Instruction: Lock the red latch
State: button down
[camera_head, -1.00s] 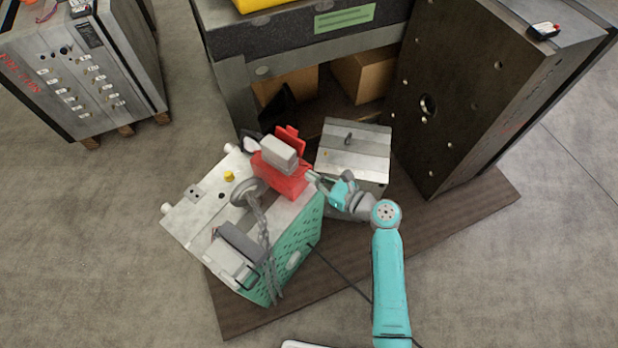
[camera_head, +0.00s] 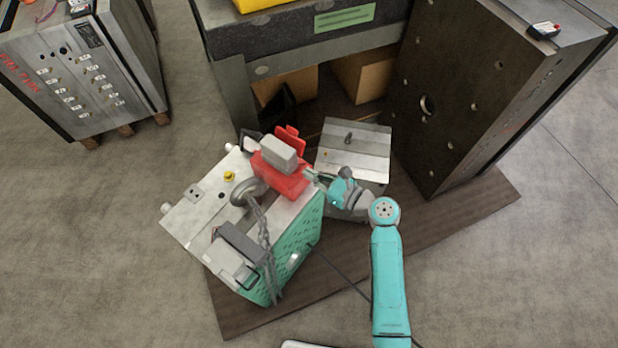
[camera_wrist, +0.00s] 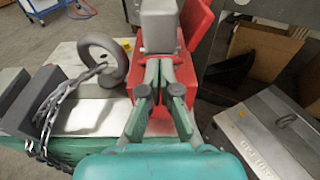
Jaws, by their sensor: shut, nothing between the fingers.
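The red latch (camera_head: 286,183) sits on the top right edge of the mould base (camera_head: 205,205), with a grey block (camera_head: 279,153) on it and a red upright part behind. In the wrist view the red latch (camera_wrist: 199,22) and its grey block (camera_wrist: 158,28) are straight ahead at top centre. My gripper (camera_head: 312,176) is at the latch's right side in the head view. In the wrist view my gripper (camera_wrist: 159,70) has its fingertips together just below the grey block, in front of the red body. I cannot tell whether they touch it. Nothing shows between them.
A chain with a grey ring (camera_head: 250,191) lies on the mould base left of the latch. A metal plate block (camera_head: 353,150) stands to the right, behind my gripper. A tall dark mould half (camera_head: 450,110) stands at right. A wooden board (camera_head: 440,215) lies underneath.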

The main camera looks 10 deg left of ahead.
jog(key=shift+w+a+r, duration=0.25)
jog(key=shift+a+r, duration=0.2)
jog(key=shift+r, duration=0.2)
dwell(0.5)
jog(key=shift+w+a+r, duration=0.2)
jog(key=shift+w+a, duration=0.05)
jog(key=shift+a, duration=0.25)
dwell(0.4)
jog(key=shift+v, duration=2.55)
jog(key=shift+r, duration=0.1)
